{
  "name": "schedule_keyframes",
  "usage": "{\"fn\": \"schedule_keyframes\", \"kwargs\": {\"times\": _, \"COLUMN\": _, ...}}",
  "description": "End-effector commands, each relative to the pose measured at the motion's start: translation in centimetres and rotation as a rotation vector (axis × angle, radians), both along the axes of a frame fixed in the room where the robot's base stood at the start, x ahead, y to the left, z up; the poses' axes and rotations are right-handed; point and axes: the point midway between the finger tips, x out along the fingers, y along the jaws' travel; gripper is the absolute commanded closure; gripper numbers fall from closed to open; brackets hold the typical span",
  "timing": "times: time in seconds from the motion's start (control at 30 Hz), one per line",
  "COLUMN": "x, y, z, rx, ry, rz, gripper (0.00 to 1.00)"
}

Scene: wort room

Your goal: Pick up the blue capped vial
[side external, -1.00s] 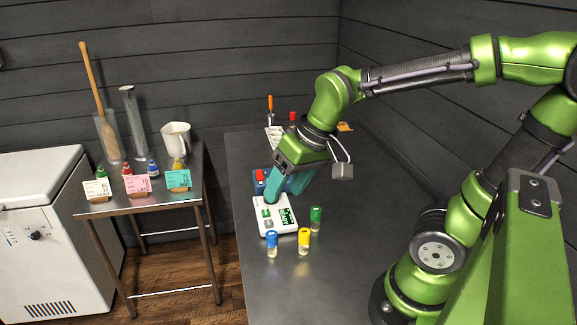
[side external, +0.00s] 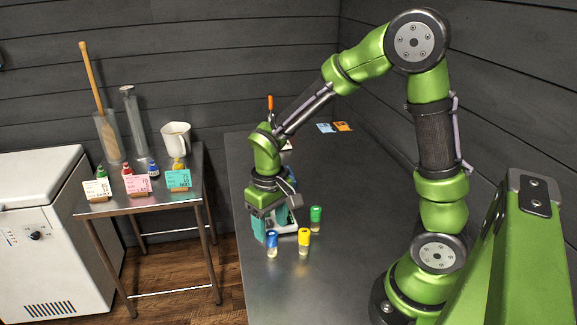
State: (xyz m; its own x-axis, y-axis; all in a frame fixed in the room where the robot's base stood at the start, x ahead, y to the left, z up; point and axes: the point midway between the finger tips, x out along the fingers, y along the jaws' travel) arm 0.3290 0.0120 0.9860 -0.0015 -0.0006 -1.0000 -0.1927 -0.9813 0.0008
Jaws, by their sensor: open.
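The blue capped vial (side external: 272,245) stands upright on the steel table, at the front left of a small group of vials. My gripper (side external: 272,227) points down close behind and above it, with its teal fingers apart. One finger shows just left of the blue cap; the other is partly hidden in front of the scale. I cannot tell whether the fingers are around the vial or behind it. Nothing is seen held.
A yellow capped vial (side external: 304,241) stands just right of the blue one, and a green capped vial (side external: 316,218) stands behind that. The white scale (side external: 289,227) is mostly hidden behind my gripper. The table (side external: 345,190) is clear to the right.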

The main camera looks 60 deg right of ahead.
Motion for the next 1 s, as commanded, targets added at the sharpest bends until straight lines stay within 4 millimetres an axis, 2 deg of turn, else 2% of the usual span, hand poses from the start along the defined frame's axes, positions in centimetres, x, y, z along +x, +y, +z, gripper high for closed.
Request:
{"fn": "schedule_keyframes", "kwargs": {"times": 0.1, "x": 0.0, "y": 0.0, "z": -1.5, "rx": 0.000, "ry": 0.002, "rz": -0.001, "gripper": 0.41}}
{"fn": "schedule_keyframes", "kwargs": {"times": 0.27, "x": 0.0, "y": 0.0, "z": -2.5, "rx": 0.000, "ry": 0.002, "rz": -0.001, "gripper": 0.41}}
{"fn": "schedule_keyframes", "kwargs": {"times": 0.6, "x": -0.1, "y": -0.1, "z": -6.9, "rx": 0.000, "ry": 0.001, "rz": -0.001, "gripper": 0.41}}
{"fn": "schedule_keyframes", "kwargs": {"times": 0.87, "x": -0.1, "y": -0.1, "z": -7.3, "rx": 0.001, "ry": -0.001, "rz": -0.001, "gripper": 0.41}}
{"fn": "schedule_keyframes", "kwargs": {"times": 1.0, "x": -0.1, "y": -0.1, "z": -7.2, "rx": 0.001, "ry": -0.001, "rz": -0.001, "gripper": 0.59}}
